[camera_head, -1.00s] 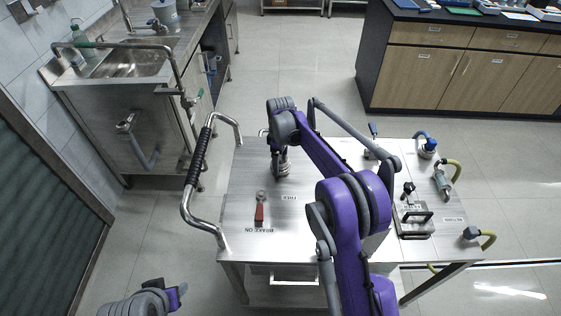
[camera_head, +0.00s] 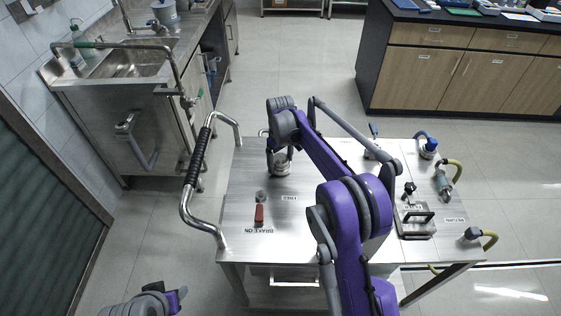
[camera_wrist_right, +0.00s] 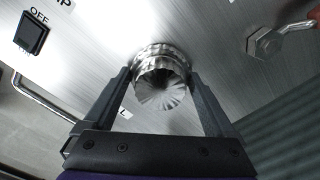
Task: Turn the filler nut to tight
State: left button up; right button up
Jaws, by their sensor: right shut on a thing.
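The filler nut is a ribbed round silver metal cap (camera_wrist_right: 162,86) standing on the brushed steel top. It also shows in the head view (camera_head: 281,168), partly covered by my right wrist. My right gripper (camera_wrist_right: 160,75) is shut on it, one dark finger on each side. The right gripper also shows in the head view (camera_head: 280,160), pointing down at the cart's rear left. My left gripper (camera_head: 177,298) is low at the left, away from the cart, and its jaw opening is not clear.
The steel cart top (camera_head: 240,215) carries a red-handled lever (camera_head: 259,213) near "BRAKE ON", a clamped plate (camera_head: 415,220) and hose fittings (camera_head: 445,180) at the right. A bent push handle (camera_head: 197,160) rises at the left edge. An OFF switch (camera_wrist_right: 32,35) shows in the wrist view.

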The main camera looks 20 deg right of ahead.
jog(key=shift+m, duration=1.9)
jog(key=shift+d+m+b, duration=0.1)
jog(key=shift+m+b, duration=0.25)
jog(key=shift+m, duration=3.95)
jog(key=shift+r+m, duration=0.1)
jog(key=shift+m, duration=2)
jog(key=o, duration=1.1)
jog(key=shift+c, duration=0.2)
